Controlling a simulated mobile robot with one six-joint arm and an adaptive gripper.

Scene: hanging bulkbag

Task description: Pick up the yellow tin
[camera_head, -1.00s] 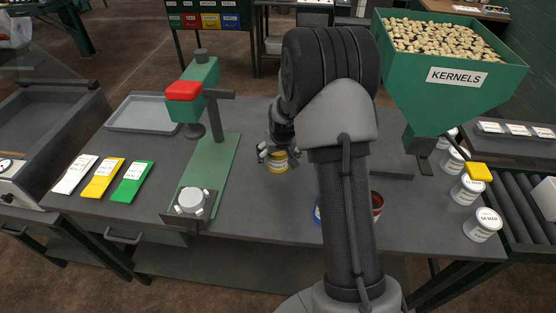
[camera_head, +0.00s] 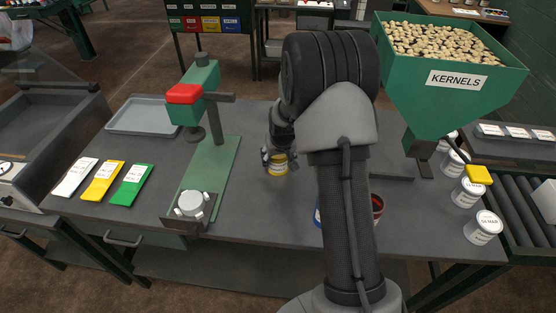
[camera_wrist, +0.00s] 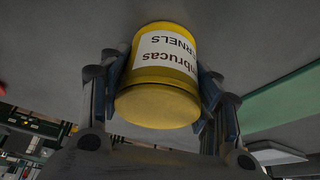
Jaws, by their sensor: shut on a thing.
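The yellow tin (camera_head: 277,168) is on the grey workbench, left of my arm in the head view. In the wrist view the yellow tin (camera_wrist: 160,85) shows upside down, with a white label reading "KERNELS". My gripper (camera_head: 276,157) is around the tin from above. In the wrist view the fingers of my gripper (camera_wrist: 162,88) press against both sides of it. I cannot tell whether the tin's base touches the bench.
A green press (camera_head: 210,130) stands to the left, beside yellow, green and white packets. A green kernel hopper (camera_head: 445,100) is at the right. Several white tins (camera_head: 483,228) line the right edge. A blue and a red tin (camera_head: 377,205) are partly hidden behind my arm.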

